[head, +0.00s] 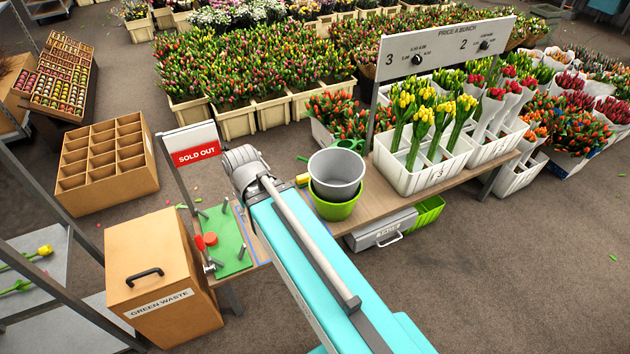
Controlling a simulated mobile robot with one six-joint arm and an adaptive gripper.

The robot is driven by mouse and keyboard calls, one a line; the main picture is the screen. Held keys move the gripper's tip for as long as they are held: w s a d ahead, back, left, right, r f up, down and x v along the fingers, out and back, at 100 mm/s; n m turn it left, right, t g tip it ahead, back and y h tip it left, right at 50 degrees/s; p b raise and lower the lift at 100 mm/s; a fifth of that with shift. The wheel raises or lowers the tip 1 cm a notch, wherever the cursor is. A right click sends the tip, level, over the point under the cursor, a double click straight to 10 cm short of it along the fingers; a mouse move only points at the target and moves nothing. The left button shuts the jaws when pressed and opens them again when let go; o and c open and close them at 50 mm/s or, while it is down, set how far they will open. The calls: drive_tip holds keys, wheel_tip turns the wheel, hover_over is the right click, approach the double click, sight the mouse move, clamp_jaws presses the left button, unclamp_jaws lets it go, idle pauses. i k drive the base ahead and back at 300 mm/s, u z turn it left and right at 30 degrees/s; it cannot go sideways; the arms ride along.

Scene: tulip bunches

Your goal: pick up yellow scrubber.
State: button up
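A small yellow block (302,179), which looks like the yellow scrubber, lies on the wooden bench (377,200). It sits just left of a grey bucket (337,174) nested in a green one (336,209). The block is partly hidden, with my arm close on its left side. My arm stretches up from the bottom of the head view, and its grey joint is above the bench's left part. My gripper does not show; it is hidden behind or beneath the arm.
A green board (230,251) with grey pegs and a red knob is left of my arm. A sold-out sign (192,146) stands behind it. White crates (408,177) of tulips fill the bench's right. A green-waste bin (160,280) stands at front left.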

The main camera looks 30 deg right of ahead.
sight(302, 180)
drive_tip(key=z, duration=0.7)
drive_tip(key=i, duration=0.6)
drive_tip(key=u, duration=0.1)
drive_tip(key=k, duration=0.6)
drive_tip(key=z, duration=0.1)
